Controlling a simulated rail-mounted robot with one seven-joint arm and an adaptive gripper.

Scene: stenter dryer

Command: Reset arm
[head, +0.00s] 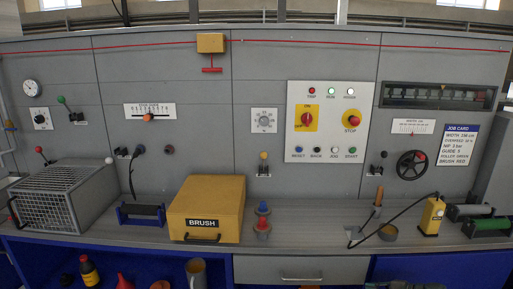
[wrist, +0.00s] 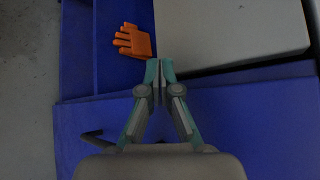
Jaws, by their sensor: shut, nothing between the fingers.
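My gripper (wrist: 160,68) shows in the wrist view, with its two teal-edged fingertips together and nothing between them. It points toward a blue surface (wrist: 230,115) and the corner of a light grey panel (wrist: 225,30). An orange glove-shaped thing (wrist: 132,40) lies just left of and above the fingertips, apart from them. My arm and gripper do not show in the head view.
The head view shows a grey bench (head: 300,236) below a control panel (head: 328,122). On it stand a wire-mesh box (head: 45,206), a yellow BRUSH box (head: 207,208), a yellow handheld device (head: 432,215) and rollers (head: 487,227). A drawer (head: 300,269) sits below.

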